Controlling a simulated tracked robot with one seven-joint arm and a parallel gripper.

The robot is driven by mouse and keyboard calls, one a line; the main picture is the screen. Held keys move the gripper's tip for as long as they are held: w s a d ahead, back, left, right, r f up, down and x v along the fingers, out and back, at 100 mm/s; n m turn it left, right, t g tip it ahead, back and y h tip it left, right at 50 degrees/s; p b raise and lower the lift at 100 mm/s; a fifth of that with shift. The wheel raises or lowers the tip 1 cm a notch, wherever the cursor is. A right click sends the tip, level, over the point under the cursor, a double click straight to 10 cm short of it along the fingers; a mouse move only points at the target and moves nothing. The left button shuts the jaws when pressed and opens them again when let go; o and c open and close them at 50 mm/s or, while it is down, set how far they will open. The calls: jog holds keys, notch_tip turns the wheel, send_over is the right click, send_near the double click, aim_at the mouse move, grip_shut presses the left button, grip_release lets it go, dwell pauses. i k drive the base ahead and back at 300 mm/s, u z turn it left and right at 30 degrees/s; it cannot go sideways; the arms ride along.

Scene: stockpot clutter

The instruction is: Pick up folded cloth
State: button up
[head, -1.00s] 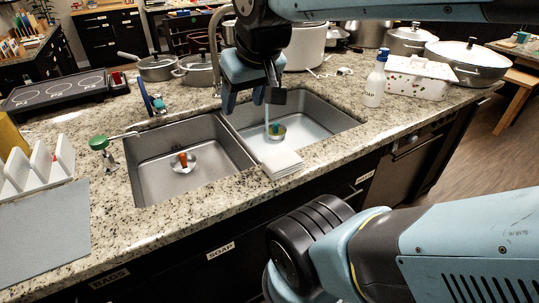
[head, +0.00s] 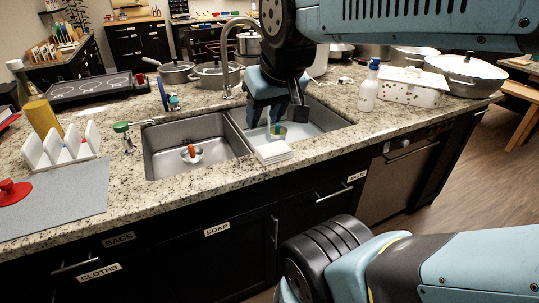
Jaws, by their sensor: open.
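The folded cloth (head: 274,152) is a small white, flat stack in the head view. It lies at the front edge of the counter, by the divider between the two sink basins. My gripper (head: 278,118) is above and just behind the cloth, over the right basin, pointing down. Its fingers are apart and hold nothing. The gap between the fingertips and the cloth is hard to judge from this view.
The left basin (head: 165,160) holds a small dish with an orange-handled item. A small cup (head: 278,132) stands in the right basin under my gripper. A tall faucet (head: 226,50) rises behind the sink. A spray bottle (head: 368,92) and white patterned box (head: 410,86) stand right.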

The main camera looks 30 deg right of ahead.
aim_at(268, 154)
jog(key=z, duration=1.65)
jog(key=i, duration=0.1)
jog(key=u, duration=3.6)
jog(key=k, duration=1.1)
jog(key=z, duration=1.5)
jog(key=i, duration=0.5)
jog(key=u, duration=0.05)
